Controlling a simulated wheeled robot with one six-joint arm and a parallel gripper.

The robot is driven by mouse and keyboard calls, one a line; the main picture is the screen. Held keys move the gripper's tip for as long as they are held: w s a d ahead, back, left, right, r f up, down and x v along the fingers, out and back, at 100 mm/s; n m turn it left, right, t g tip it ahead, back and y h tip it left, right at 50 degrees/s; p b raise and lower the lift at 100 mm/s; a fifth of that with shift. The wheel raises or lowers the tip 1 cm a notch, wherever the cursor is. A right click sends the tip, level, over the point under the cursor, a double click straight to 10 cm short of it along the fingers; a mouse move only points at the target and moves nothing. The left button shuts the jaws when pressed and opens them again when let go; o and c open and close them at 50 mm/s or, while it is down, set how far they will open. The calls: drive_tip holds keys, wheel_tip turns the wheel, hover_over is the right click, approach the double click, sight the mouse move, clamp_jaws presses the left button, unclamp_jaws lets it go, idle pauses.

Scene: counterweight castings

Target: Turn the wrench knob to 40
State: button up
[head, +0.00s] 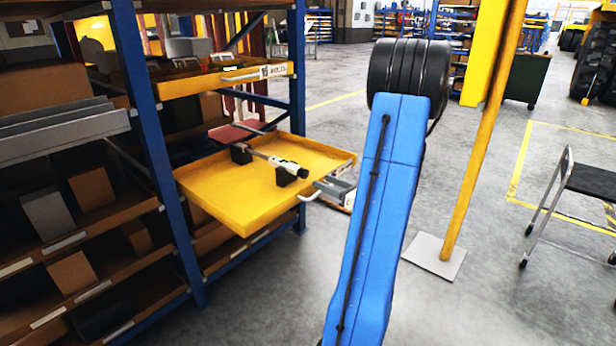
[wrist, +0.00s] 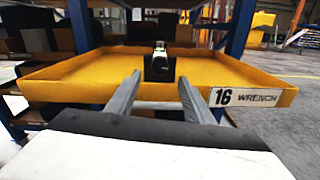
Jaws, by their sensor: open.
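The wrench (head: 284,163) lies across two black supports in a pulled-out yellow drawer (head: 215,206). Its body is pale in the middle, and its dark knob end (head: 303,172) points toward the drawer's front. In the wrist view the wrench (wrist: 160,49) is seen end-on above the near black support (wrist: 159,70). The scale and its setting are too small to read. My gripper (wrist: 160,88) is open and empty, its two grey fingers pointing at the drawer's front, apart from the wrench. In the head view my blue arm partly hides the gripper (head: 341,188).
The drawer's front carries a "16 WRENCH" label (wrist: 248,98) and a pale handle (head: 318,188). Another yellow drawer (head: 215,82) sits above it. A blue rack post (head: 150,130) stands left. A yellow post (head: 475,150) and a black-seated stool (head: 590,182) stand right.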

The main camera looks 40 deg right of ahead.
sight(306, 175)
drive_tip(key=w, duration=0.8)
drive_tip(key=shift+w+a, duration=0.3)
drive_tip(key=c, duration=1.1)
drive_tip(key=shift+o, duration=0.2)
